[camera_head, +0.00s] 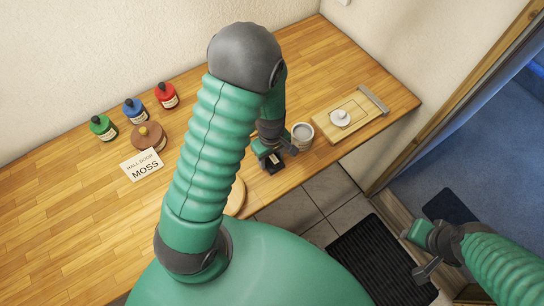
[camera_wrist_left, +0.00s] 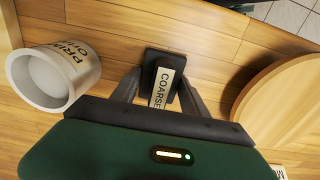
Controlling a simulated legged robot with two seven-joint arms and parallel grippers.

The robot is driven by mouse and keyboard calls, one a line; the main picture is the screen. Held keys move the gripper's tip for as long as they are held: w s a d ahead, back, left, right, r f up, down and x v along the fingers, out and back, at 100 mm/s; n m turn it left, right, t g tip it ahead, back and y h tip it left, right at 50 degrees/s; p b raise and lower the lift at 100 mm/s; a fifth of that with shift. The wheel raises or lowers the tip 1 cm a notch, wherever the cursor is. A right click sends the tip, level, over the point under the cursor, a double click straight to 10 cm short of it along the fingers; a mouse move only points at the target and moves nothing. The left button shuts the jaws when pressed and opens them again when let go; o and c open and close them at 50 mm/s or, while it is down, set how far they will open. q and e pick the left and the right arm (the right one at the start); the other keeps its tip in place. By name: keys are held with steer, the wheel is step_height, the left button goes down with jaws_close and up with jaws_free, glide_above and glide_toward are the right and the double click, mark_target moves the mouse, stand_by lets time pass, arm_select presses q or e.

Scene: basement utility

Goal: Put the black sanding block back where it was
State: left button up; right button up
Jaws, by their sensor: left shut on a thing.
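The black sanding block (camera_head: 274,167) is near the front edge of the wooden bench, with a pale label. In the left wrist view the block (camera_wrist_left: 165,60) sits between the fingers, and its label reads "COARSE". My left gripper (camera_head: 266,154) is shut on it, and its fingers (camera_wrist_left: 158,92) flank the block in the wrist view. I cannot tell whether the block touches the bench. My right gripper (camera_head: 422,252) is at the lower right, away from the bench, with its fingers spread and nothing between them.
A primer can (camera_head: 302,136) stands just right of the block. A wooden tray (camera_head: 328,123) holds a white knobbed thing. A round wooden board (camera_wrist_left: 285,105) lies on the other side, partly behind my arm. Bottles (camera_head: 135,110), a brown pot (camera_head: 147,141) and a "MOSS" card (camera_head: 141,164) are left.

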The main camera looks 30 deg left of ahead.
arm_select(q)
steer(key=shift+a+f, duration=0.1)
steer(key=shift+a, duration=0.1)
steer(key=o, duration=1.1)
steer(key=shift+s+a, duration=0.1)
steer(key=shift+a, duration=0.05)
steer(key=shift+o, duration=1.7)
steer(key=shift+d, duration=0.5)
steer(key=shift+r, duration=0.2)
